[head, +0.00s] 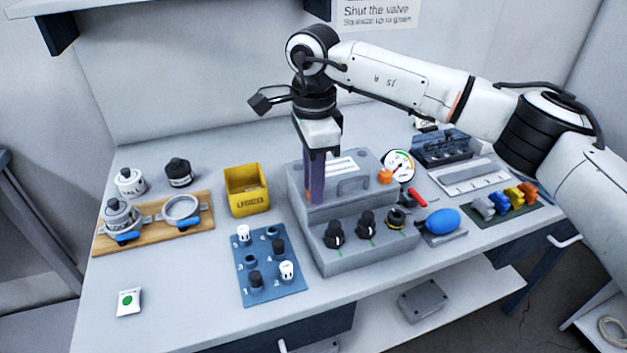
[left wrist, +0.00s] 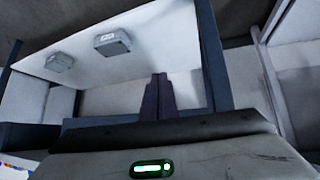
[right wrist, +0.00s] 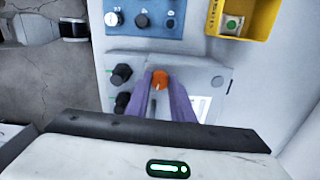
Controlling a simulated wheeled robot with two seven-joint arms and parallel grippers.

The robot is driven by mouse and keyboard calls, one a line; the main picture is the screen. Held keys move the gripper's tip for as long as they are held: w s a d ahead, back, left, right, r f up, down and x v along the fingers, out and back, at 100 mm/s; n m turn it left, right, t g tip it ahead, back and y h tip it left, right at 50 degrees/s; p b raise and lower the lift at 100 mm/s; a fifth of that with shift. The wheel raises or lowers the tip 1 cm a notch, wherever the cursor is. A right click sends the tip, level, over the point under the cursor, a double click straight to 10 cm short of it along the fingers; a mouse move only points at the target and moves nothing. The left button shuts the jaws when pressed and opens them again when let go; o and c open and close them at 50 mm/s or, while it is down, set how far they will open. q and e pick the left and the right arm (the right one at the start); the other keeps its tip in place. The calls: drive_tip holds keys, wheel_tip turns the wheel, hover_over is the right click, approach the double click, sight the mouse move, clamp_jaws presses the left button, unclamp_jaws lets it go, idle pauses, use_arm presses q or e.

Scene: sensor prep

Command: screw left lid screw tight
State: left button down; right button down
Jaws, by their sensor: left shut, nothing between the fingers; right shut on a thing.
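The grey box (head: 347,245) stands in the middle of the bench with a raised lid (head: 352,166) bearing a white label and a handle. My right gripper (head: 315,192) points down over the lid's left end, its purple fingers shut on the left lid screw. The screw's orange head (right wrist: 160,79) shows between the fingertips in the right wrist view; in the head view the fingers mostly hide it. Another orange lid screw (head: 385,176) sits at the lid's right end. My left gripper (left wrist: 159,92) is shut and empty, away from the box, and outside the head view.
Black knobs (head: 366,225) line the box's front step. A pressure gauge (head: 399,165) and blue bulb (head: 442,221) are at its right. A yellow bin (head: 246,190) and blue peg board (head: 270,270) are at its left. A wooden board (head: 155,225) lies farther left. The front left bench is mostly clear.

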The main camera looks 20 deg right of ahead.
drive_tip(key=m, duration=0.7)
drive_tip(key=shift+w, duration=0.1)
drive_tip(key=m, duration=0.4)
drive_tip(key=shift+d, duration=0.1)
drive_tip(key=shift+m, duration=1.7)
drive_tip(key=c, duration=1.5)
unclamp_jaws()
drive_tip(key=shift+c, duration=0.2)
wheel_tip(320, 180, up, 10)
drive_tip(key=shift+r, duration=0.2)
